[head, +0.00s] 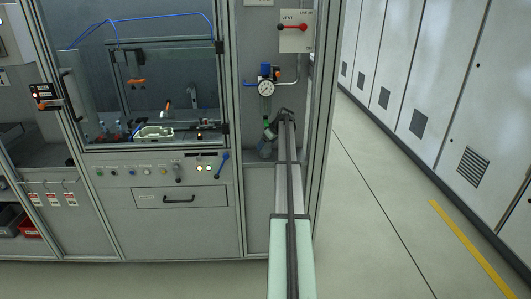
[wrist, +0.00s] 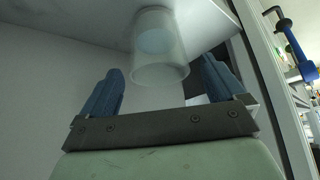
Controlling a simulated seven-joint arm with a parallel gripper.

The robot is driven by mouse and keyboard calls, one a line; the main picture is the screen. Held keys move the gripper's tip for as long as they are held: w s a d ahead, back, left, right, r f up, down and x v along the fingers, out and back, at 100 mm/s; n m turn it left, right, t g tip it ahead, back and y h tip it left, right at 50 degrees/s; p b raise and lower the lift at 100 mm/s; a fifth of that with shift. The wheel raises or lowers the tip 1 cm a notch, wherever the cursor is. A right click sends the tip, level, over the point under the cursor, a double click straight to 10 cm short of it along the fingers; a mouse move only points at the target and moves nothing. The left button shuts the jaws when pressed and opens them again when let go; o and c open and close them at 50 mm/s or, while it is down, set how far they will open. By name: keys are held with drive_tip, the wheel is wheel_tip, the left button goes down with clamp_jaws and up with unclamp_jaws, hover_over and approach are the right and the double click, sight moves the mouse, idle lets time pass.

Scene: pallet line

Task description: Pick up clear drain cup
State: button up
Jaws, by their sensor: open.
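The clear drain cup (wrist: 160,72) is a translucent cylinder in the upper middle of the wrist view, with a bluish round face visible inside it. My gripper (wrist: 161,66) shows there as two blue fingers, wide apart, one on each side of the cup, with clear gaps between fingers and cup. Neither finger touches it. In the head view my gripper (head: 271,130) is at the far end of my arm, below the pressure gauge. The cup cannot be told apart clearly there, as it is small and close to my gripper.
A regulator with a round gauge (head: 265,87) and a green bowl (head: 266,106) hangs just above my gripper. A frame post (head: 319,120) stands close on the right. A glazed cell (head: 150,95) stands on the left, above a drawer (head: 180,198). The aisle floor (head: 375,230) is clear.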

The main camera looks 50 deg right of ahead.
drive_tip(key=x, duration=0.3)
drive_tip(key=shift+w+f, duration=0.15)
drive_tip(key=shift+f, duration=0.1)
drive_tip(key=c, duration=1.1)
drive_tip(key=shift+r, duration=0.2)
drive_tip(key=shift+c, duration=0.2)
drive_tip(key=shift+v, duration=0.8)
drive_tip(key=s, duration=1.6)
drive_tip(key=w+d+r, duration=0.2)
drive_tip(key=w+r, duration=0.4)
drive_tip(key=w, duration=0.1)
drive_tip(key=d+r+m+g+h, duration=0.1)
drive_tip(key=d+m+h, duration=0.3)
drive_tip(key=d+m, duration=0.4)
drive_tip(key=shift+d+r+m+g+h, duration=0.15)
drive_tip(key=shift+r+m+g+h, duration=0.2)
drive_tip(key=shift+r, duration=0.35)
